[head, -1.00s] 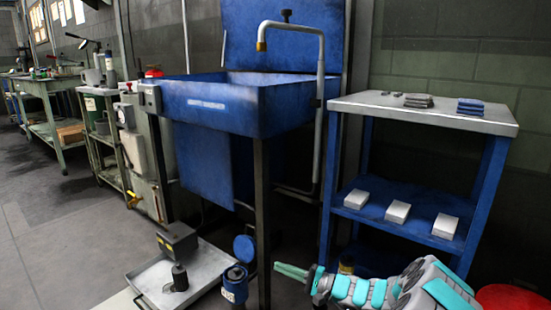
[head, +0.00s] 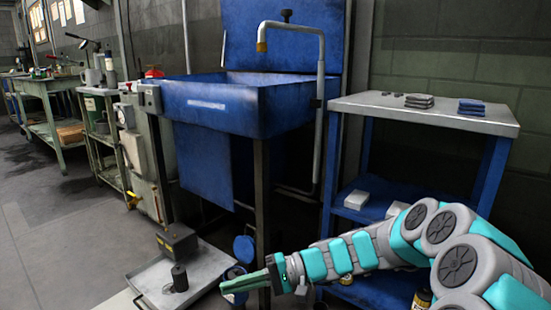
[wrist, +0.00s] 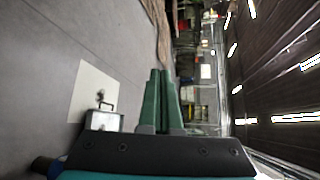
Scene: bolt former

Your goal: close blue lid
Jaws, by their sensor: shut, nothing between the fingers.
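A large blue lid panel (head: 270,38) stands raised and upright behind the blue sink basin (head: 225,108). A smaller round blue lid (head: 244,249) stands tilted up beside a blue can (head: 233,275) on the floor below the sink. I cannot tell which lid the task names. My gripper (head: 224,287) has its green fingers together and empty, pointing left. In the head view it crosses in front of the can, hiding part of it. Whether it touches the can is unclear. The shut fingers also show in the wrist view (wrist: 161,73).
A blue shelf cart (head: 430,113) stands right. A curved tap pipe (head: 320,100) rises beside the sink. Open floor lies left.

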